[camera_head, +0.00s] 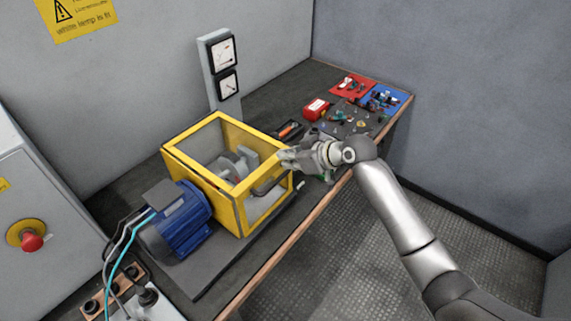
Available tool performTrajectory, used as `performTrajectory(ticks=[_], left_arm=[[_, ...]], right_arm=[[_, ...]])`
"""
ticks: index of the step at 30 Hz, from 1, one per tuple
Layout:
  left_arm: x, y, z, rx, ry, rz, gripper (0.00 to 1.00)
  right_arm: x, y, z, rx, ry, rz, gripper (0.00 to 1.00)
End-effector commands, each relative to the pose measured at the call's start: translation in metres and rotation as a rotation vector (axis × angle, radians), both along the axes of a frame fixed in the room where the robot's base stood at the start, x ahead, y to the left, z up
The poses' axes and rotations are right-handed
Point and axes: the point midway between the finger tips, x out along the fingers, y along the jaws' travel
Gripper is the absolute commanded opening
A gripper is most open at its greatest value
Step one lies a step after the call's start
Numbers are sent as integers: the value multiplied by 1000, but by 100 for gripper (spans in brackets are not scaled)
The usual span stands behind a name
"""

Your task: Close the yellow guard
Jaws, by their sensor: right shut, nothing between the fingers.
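The yellow guard (217,201) is a box-shaped frame with clear panels on the bench, around a grey machine part (240,162) seen through its top. A blue motor (180,220) adjoins its left side. My right gripper (284,156) is shut and empty, at the upper right edge of the guard. I cannot tell whether it touches the frame. The gripper and wrist hide part of the guard's right corner. I cannot tell from this view whether the guard's lid is fully down. My left gripper is not in view.
Two gauges (223,70) stand on a post behind the guard. Red tray (352,86), blue tray (388,98) and several small parts lie at the bench's far right. A grey cabinet with a red stop button (32,242) is at left. The floor at right is clear.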

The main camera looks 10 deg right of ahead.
Motion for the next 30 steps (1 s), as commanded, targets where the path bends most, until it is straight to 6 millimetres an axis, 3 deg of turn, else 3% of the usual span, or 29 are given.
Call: performTrajectory(ticks=[9, 23, 30], left_arm=[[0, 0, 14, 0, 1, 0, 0], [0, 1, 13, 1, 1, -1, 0], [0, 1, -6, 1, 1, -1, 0]], right_arm=[[6, 6, -37, 0, 2, -1, 0], [6, 7, -43, 0, 0, -1, 0], [5, 6, -58, 18, -17, 1, 0]])
